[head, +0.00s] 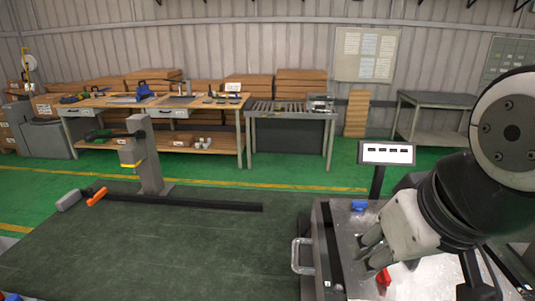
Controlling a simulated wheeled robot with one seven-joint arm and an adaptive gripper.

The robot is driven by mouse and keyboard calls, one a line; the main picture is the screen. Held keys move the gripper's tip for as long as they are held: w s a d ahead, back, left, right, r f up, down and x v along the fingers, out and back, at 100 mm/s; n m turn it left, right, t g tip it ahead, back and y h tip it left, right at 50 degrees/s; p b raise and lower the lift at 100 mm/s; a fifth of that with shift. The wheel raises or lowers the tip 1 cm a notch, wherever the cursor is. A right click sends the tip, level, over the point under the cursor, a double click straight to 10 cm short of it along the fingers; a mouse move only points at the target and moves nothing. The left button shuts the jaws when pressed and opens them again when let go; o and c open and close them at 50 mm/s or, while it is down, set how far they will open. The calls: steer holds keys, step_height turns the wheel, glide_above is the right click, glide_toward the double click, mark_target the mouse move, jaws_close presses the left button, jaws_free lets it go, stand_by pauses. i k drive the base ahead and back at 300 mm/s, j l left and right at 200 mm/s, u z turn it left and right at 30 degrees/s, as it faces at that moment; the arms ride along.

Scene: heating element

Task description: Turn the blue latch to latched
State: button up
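A small blue part (358,205), which looks like the blue latch, sits near the far left corner of the grey metal worktop (345,222). It is small in the head view, so I cannot tell its turn position. My gripper (370,247) reaches in from the right, over the worktop, pointing left and down. Its two dark fingers appear apart, with nothing visible between them. The fingers are nearer to me than the blue part and look clear of it. A red part (383,277) shows just below the fingers, partly hidden.
A small display (386,153) on a dark post stands behind the worktop. A metal handle (301,256) sticks out at its left side. A dark mat (150,255) with a grey post (148,155) lies to the left. Workbenches (150,101) line the back wall.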

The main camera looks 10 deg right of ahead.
mark_target(359, 206)
steer(key=z, duration=0.5)
steer(key=i+j, duration=0.1)
steer(key=j, duration=0.3)
steer(key=i+j, duration=0.1)
steer(key=j, duration=0.3)
steer(key=i+j, duration=0.1)
steer(key=j, duration=0.35)
